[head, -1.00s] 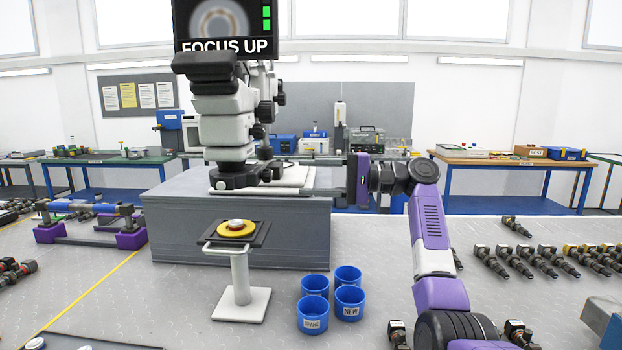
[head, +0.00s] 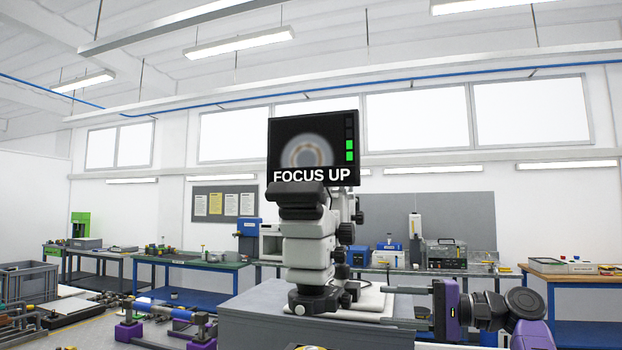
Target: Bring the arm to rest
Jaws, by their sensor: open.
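The arm reaches in from the lower right, with my gripper (head: 394,306) pointing left. Its two dark fingers are apart, one above the other, with nothing seen held between them. The fingertips are just right of the base of the white and black microscope (head: 308,252); I cannot tell whether they touch it. The screen (head: 313,148) above the microscope reads "FOCUS UP". It shows a blurred ring and two lit green bars. The rest of the arm is cut off at the lower right edge.
The microscope stands on a grey block (head: 245,312). A blue and purple fixture (head: 165,312) is to its left. Benches with equipment line the back wall, including a green-topped bench (head: 190,262) and a wooden-topped bench (head: 570,269). The near tabletop is mostly below the picture.

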